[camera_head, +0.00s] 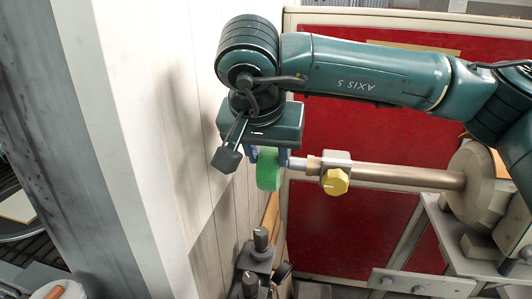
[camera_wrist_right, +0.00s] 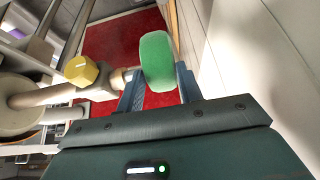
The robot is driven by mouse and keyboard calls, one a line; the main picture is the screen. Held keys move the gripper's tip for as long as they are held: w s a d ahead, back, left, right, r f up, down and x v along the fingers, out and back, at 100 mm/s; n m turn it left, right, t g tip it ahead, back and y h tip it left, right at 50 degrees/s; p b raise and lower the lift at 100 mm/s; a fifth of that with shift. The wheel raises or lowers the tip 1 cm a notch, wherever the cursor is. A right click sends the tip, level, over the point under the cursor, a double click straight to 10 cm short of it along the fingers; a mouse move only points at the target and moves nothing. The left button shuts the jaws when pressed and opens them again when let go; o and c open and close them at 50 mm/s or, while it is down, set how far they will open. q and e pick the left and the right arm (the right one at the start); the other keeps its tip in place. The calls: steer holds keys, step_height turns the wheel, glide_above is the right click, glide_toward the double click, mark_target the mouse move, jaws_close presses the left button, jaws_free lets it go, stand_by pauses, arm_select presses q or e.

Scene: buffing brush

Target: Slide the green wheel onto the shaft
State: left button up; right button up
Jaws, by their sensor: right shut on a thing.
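The green wheel (camera_head: 268,170) is held on edge between the fingers of my right gripper (camera_head: 270,152), just left of the shaft's free end in the head view. In the right wrist view the wheel (camera_wrist_right: 157,60) stands between the blue fingers (camera_wrist_right: 160,92), with one finger on each side. The shaft (camera_head: 400,176) is a tan-grey rod running left from a round hub, with a bright thinner tip (camera_head: 298,163). The tip (camera_wrist_right: 130,75) comes close to the near finger. The finger hides whether the tip touches or enters the wheel. My left gripper is not in view.
A yellow knob (camera_head: 335,182) sits on a collar block on the shaft, close to the gripper. The pale hub (camera_head: 478,185) and metal bracket (camera_head: 424,284) are at right. A pale wall (camera_head: 150,120) stands close left. A dark fixture (camera_head: 258,262) is below.

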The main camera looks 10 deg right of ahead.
steer(key=shift+w+d+p, duration=0.2)
steer(key=shift+w+d, duration=0.05)
steer(key=shift+w, duration=0.3)
steer(key=shift+w+d+p, duration=0.15)
steer(key=shift+w+d, duration=0.1)
steer(key=shift+w, duration=0.3)
steer(key=shift+s+d+b, duration=0.35)
steer(key=shift+d, duration=0.45)
steer(key=shift+s+d+b, duration=0.3)
steer(key=shift+s+d, duration=0.05)
steer(key=shift+d, duration=0.4)
steer(key=shift+s+d, duration=0.15)
steer(key=shift+d, duration=0.15)
steer(key=o, duration=1)
steer(key=shift+o, duration=0.2)
